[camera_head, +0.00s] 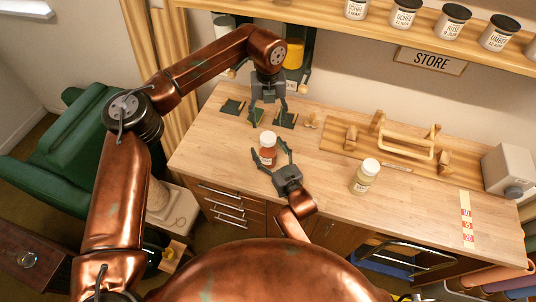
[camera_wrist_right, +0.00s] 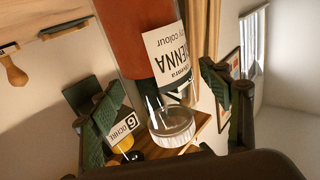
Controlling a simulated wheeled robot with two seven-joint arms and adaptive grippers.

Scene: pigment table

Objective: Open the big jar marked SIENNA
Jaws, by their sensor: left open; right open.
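The SIENNA jar (camera_head: 268,156) stands upright on the wooden worktop, with red-brown contents and a pale lid (camera_head: 268,137). In the right wrist view the jar (camera_wrist_right: 145,40) appears upside down, with part of its SIENNA label (camera_wrist_right: 173,55) and its clear, pale lid (camera_wrist_right: 172,128). My right gripper (camera_head: 268,149) is open, its fingers on either side of the jar; the right wrist view shows gaps beside it. My left gripper (camera_head: 268,117) is open and points down, above and just behind the jar, apart from the lid.
A jar with yellowish contents (camera_head: 364,178) stands to the right. Dark square mats (camera_head: 232,107) lie behind. A wooden rack (camera_head: 405,146) and grey box (camera_head: 508,170) occupy the right side. Labelled jars (camera_head: 453,22) line the shelf. The worktop between the two jars is clear.

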